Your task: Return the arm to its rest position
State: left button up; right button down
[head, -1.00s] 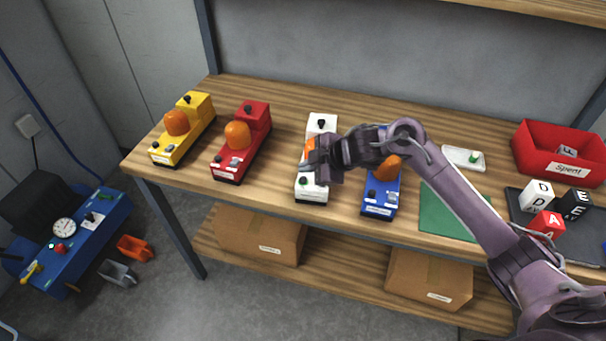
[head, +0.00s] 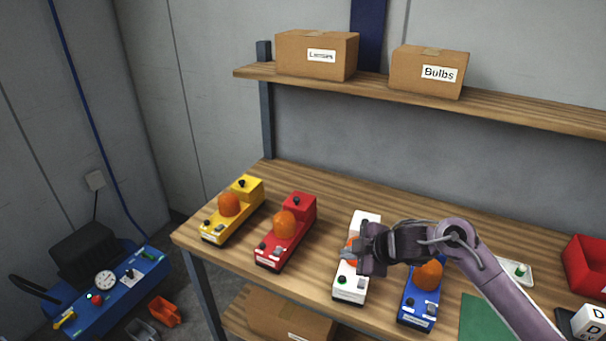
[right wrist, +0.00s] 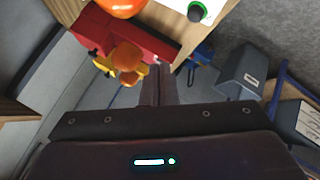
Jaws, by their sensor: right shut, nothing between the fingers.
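My right arm comes in from the lower right in the head view. Its gripper (head: 350,253) is shut and empty, held over the white lamp unit (head: 349,288) and hiding part of its orange dome. In the right wrist view the shut fingers (right wrist: 158,72) point toward the red lamp unit and the yellow one beyond it. My left gripper is not in view.
A yellow unit (head: 247,187) and a red unit (head: 299,207) stand to the left on the wooden bench, a blue unit (head: 419,301) to the right. A shelf (head: 480,103) above holds boxes labelled Lenses (head: 305,56) and Bulbs (head: 420,72). A red bin (head: 585,265) stands far right.

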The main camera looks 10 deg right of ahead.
jog(key=s+a+f+m+t, duration=0.1)
jog(key=s+a+f+m, duration=0.15)
jog(key=s+a, duration=0.2)
jog(key=s+d+f+m+g+h, duration=0.1)
jog(key=s+d+m+g+h, duration=0.15)
jog(key=s+m, duration=0.6)
jog(key=s+d+f+m+g+h, duration=0.1)
jog(key=s+d+m+g+h, duration=0.15)
jog(key=s, duration=1.15)
notch_tip(320, 180, down, 34)
jog(key=s+g+b, duration=0.1)
jog(key=s+b, duration=0.2)
jog(key=s+d+f+g+b, duration=0.1)
jog(key=s+d+f, duration=0.3)
jog(key=s+f, duration=1.5)
jog(key=shift+f+h+b, duration=0.3)
jog(key=shift+f+b, duration=0.1)
jog(key=shift+b, duration=0.45)
